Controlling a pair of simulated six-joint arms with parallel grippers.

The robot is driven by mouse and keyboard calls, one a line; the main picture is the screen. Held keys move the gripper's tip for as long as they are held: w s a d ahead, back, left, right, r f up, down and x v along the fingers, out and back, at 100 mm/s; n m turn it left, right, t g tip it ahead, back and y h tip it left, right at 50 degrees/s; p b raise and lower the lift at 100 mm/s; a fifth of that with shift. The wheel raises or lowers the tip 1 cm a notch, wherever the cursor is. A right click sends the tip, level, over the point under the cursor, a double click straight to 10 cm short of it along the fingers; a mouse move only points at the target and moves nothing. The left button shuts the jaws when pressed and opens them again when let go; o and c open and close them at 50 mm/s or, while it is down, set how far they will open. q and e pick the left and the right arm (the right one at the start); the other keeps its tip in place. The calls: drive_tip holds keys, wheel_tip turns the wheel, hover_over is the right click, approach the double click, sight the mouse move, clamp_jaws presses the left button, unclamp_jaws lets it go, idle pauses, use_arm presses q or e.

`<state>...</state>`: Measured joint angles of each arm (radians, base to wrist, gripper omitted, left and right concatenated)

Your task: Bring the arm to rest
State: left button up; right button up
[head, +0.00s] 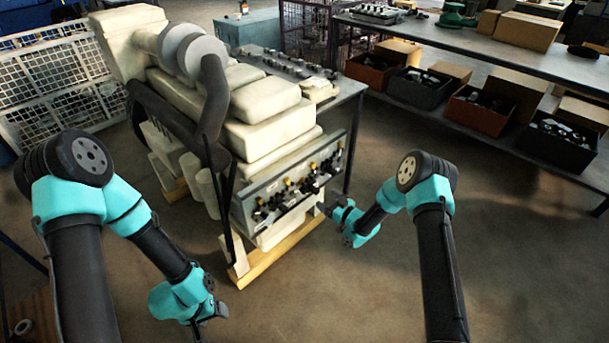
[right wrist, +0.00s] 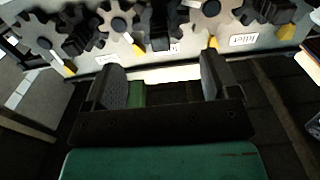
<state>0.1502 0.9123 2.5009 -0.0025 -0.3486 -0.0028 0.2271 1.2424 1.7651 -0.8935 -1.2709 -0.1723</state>
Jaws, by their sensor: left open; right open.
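My right arm reaches in from the lower right in the head view. Its gripper (head: 325,209) is near the right lower end of the engine's grey valve panel (head: 290,196). In the right wrist view the right gripper (right wrist: 162,84) has its two fingers apart with nothing between them. The panel (right wrist: 188,45) with its dark star-shaped handwheels (right wrist: 118,24) lies just past the fingertips. My left gripper (head: 207,322) hangs low at the lower left of the head view, over the floor and away from the engine. Its jaws are small there, and it holds nothing that I can see.
The cream engine block (head: 265,110) stands on a wooden pallet (head: 275,258). A bench (head: 350,88) is behind it. A shelf unit (head: 480,52) with bins (head: 478,110) stands at the back right. A white mesh cage (head: 60,95) is at the left. The floor between my arms is free.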

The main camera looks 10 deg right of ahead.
drive_tip(key=s+d+f+m+g+h, duration=0.1)
drive_tip(key=s+g, duration=0.5)
drive_tip(key=s, duration=1.3)
drive_tip(key=s+d+f+m+g+h, duration=0.1)
drive_tip(key=s+d+m+g+h, duration=0.2)
drive_tip(key=s, duration=1.6)
drive_tip(key=m+g+h, duration=0.3)
drive_tip(key=m+g, duration=0.1)
drive_tip(key=m, duration=0.1)
drive_tip(key=shift+f, duration=0.3)
